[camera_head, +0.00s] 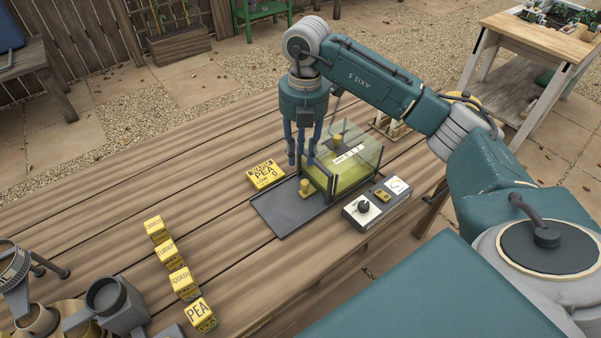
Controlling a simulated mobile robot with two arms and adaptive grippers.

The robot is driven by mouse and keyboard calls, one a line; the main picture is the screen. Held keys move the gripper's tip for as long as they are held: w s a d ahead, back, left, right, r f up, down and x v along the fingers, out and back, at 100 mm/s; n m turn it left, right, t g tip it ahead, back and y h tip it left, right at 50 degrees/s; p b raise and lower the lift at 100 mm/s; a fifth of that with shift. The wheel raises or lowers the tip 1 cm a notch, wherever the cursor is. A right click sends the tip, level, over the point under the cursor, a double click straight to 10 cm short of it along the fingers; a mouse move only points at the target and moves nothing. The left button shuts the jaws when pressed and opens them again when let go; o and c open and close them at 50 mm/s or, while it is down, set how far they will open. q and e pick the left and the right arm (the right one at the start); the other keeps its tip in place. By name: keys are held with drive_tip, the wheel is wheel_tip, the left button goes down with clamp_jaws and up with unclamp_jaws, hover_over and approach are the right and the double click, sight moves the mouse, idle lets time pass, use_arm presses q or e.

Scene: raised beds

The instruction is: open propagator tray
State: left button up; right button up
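The propagator (352,172) is a clear-sided box with a yellow-green lower part, standing on the wooden table right of the picture's middle. One yellow knob (337,140) shows at its top and another yellow knob (305,187) low at its left front. A flat dark tray (277,217) lies at its left front side. My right gripper (302,160) points down above the propagator's left end, its fingers apart with nothing seen between them. It is close to the lower knob, but I cannot tell whether it touches anything. My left gripper is not in view.
A control box (377,203) with a black dial sits right of the tray. Several yellow labelled blocks (184,283) line the table's front left, beside a grey cylindrical tool (106,295). The table's middle left is clear.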

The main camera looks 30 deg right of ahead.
sight(305, 182)
drive_tip(key=f, duration=0.3)
drive_tip(key=f+p, duration=0.1)
drive_tip(key=f, duration=0.2)
drive_tip(key=d+f+p, duration=0.1)
drive_tip(key=f, duration=0.3)
drive_tip(key=shift+s+f, duration=0.1)
drive_tip(key=shift+s, duration=0.15)
drive_tip(key=shift+f, duration=0.1)
clamp_jaws()
